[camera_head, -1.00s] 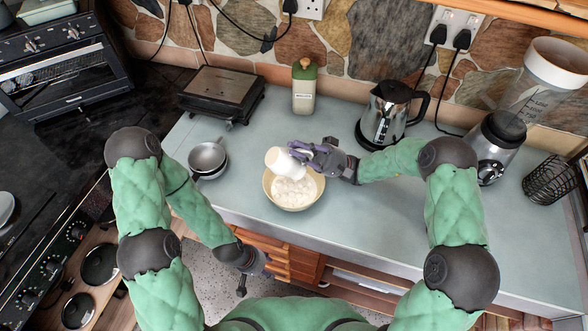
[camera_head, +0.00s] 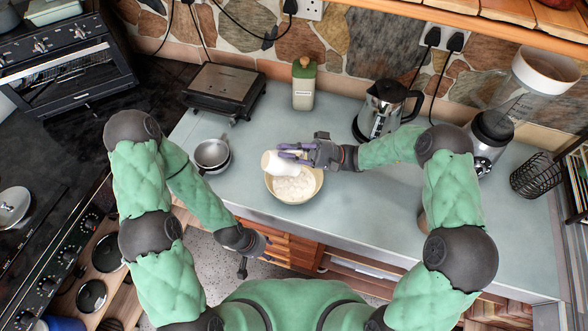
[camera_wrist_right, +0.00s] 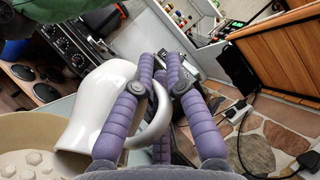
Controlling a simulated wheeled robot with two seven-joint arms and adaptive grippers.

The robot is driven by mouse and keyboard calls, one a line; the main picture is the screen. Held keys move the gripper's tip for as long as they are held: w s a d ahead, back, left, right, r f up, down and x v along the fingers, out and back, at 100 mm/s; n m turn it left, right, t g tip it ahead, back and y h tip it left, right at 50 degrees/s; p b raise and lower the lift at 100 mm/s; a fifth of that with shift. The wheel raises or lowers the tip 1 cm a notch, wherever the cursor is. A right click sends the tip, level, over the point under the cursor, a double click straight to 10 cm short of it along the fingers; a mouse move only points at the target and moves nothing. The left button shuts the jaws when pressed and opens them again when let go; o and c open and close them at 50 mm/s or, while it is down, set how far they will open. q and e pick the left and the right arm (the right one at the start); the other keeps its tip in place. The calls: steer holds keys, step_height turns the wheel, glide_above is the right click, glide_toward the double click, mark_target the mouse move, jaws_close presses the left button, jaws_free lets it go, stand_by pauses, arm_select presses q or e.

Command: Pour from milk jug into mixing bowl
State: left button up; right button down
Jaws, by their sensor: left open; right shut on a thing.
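The white milk jug (camera_head: 273,163) is tipped over the mixing bowl, its mouth toward the left. My right gripper (camera_head: 291,151) is shut on the jug's handle. In the right wrist view the jug (camera_wrist_right: 92,112) lies tilted with purple fingers (camera_wrist_right: 160,100) around its handle. The cream mixing bowl (camera_head: 311,192) stands on the counter below the jug and holds white, lumpy contents. The bowl's rim also shows in the right wrist view (camera_wrist_right: 22,122). I cannot make out a stream of milk. My left gripper (camera_head: 256,258) is open and empty, low in front of the counter.
Metal pans (camera_head: 212,154) sit left of the bowl. A grill press (camera_head: 224,92), a green-lidded bottle (camera_head: 304,84) and a kettle (camera_head: 384,108) stand behind. A blender (camera_head: 492,132) and wire basket (camera_head: 535,176) are at right.

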mark_target(275, 154)
steer(key=shift+s+a+t+h+p, duration=0.15)
steer(key=shift+a+h+p, duration=0.7)
steer(key=shift+p, duration=0.3)
steer(key=shift+s+a+t+h+p, duration=0.1)
steer(key=shift+a+t+h+p, duration=0.05)
steer(key=shift+a+h+p, duration=0.85)
steer(key=a+h+p, duration=0.1)
steer(key=f+h+p, duration=0.1)
steer(key=p, duration=0.1)
steer(key=a+h+p, duration=0.1)
steer(key=p, duration=0.1)
steer(key=shift+s+a+f, duration=0.25)
steer(key=shift+a+f, duration=0.05)
steer(key=shift+f, duration=0.05)
steer(key=a+h+p, duration=0.1)
steer(key=p, duration=0.2)
steer(key=shift+r+h, duration=0.15)
steer(key=shift+h, duration=0.1)
steer(key=s+a+f+t+h+p, duration=0.1)
steer(key=a+h+p, duration=0.6)
steer(key=p, duration=0.8)
step_height(275, 154, down, 3)
steer(key=t+h, duration=0.1)
steer(key=h, duration=0.2)
steer(key=shift+a+m, duration=0.15)
steer(key=shift+m, duration=0.15)
